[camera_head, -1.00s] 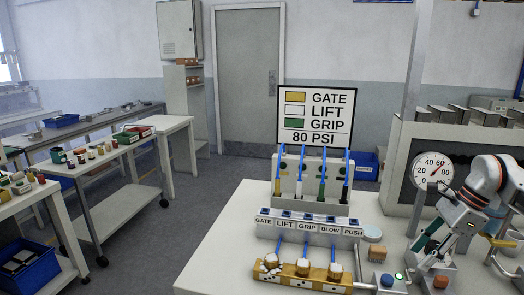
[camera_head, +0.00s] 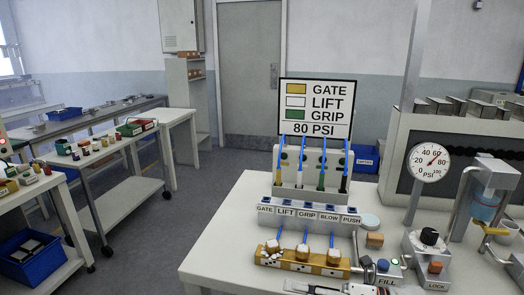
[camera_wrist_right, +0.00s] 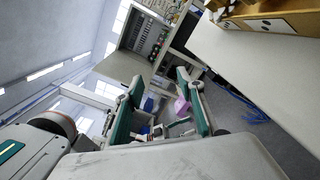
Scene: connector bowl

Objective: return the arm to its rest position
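My right gripper (camera_head: 298,287) shows only in part at the bottom edge of the head view, in front of the yellow block. In the right wrist view my right gripper (camera_wrist_right: 160,80) has its two green-and-grey fingers spread apart, with nothing held between them. The wrist camera looks past the fingers toward the floor and the room. The rest of my right arm (camera_head: 365,290) is mostly cut off below the head view. My left gripper is in neither view.
The bench (camera_head: 215,250) carries a yellow block (camera_head: 305,262) with blue tubes, a labelled valve row (camera_head: 310,218), a pressure gauge (camera_head: 429,161), a black knob (camera_head: 429,237) and a FILL button box (camera_head: 383,272).

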